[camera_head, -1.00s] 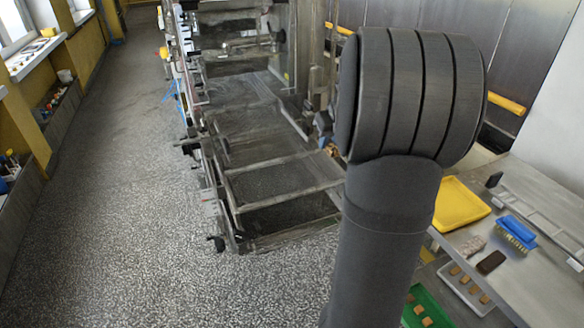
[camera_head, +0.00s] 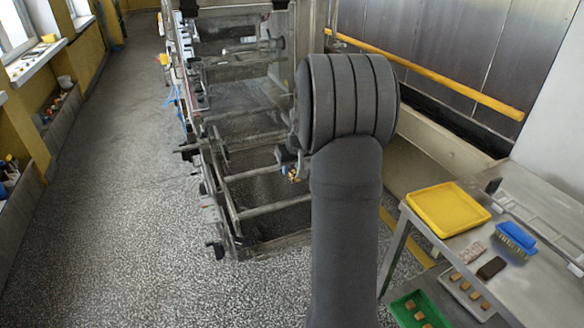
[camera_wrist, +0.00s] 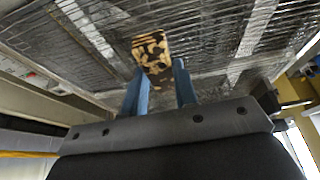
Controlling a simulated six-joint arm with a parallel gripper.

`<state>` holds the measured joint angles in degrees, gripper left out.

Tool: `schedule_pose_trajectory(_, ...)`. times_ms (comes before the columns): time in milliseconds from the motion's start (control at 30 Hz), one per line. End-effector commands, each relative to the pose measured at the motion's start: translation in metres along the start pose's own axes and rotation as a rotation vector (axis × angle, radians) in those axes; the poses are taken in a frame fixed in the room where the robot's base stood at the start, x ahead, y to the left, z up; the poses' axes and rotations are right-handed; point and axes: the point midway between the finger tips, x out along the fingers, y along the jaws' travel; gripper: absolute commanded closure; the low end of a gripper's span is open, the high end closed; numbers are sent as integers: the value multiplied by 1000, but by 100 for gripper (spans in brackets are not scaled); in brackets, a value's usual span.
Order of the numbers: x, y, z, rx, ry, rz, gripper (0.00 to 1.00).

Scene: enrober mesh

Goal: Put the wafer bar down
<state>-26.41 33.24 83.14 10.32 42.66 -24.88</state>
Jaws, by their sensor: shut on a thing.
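My gripper (camera_wrist: 158,72) is shut on the wafer bar (camera_wrist: 150,55), with a blue finger on either side of it. The bar is tan with dark brown patches, and it sticks out past the fingertips. In the wrist view a metal wire mesh (camera_wrist: 90,40) fills the background behind the bar. I cannot tell the gap between bar and mesh. In the head view the bar (camera_head: 294,176) is a small tan spot at the gripper's tip, over the near right part of the enrober frame (camera_head: 262,212). My arm hides part of the machine there.
At right a steel table (camera_head: 535,265) holds a yellow tray (camera_head: 448,209), a blue brush (camera_head: 516,236), a dark block (camera_head: 491,268) and a pale wrapped piece (camera_head: 474,250). Below are a white tray (camera_head: 466,297) and a green tray (camera_head: 404,314) with brown pieces. The floor at left is clear.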

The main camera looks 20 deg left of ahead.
Motion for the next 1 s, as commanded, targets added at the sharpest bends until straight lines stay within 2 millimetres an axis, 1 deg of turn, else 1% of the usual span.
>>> schedule_pose_trajectory(367,5,0,2,0,0,0,86)
schedule_pose_trajectory(400,5,0,2,-1,0,0,68)
schedule_pose_trajectory(467,4,0,2,-1,0,0,56)
schedule_pose_trajectory(500,4,0,2,-1,0,0,52)
schedule_pose_trajectory(733,4,0,2,-1,0,0,52)
schedule_pose_trajectory(833,1,0,0,-1,2,0,52)
schedule_pose_trajectory(933,-10,0,0,0,3,1,52)
schedule_pose_trajectory(1000,-22,0,0,0,4,1,52)
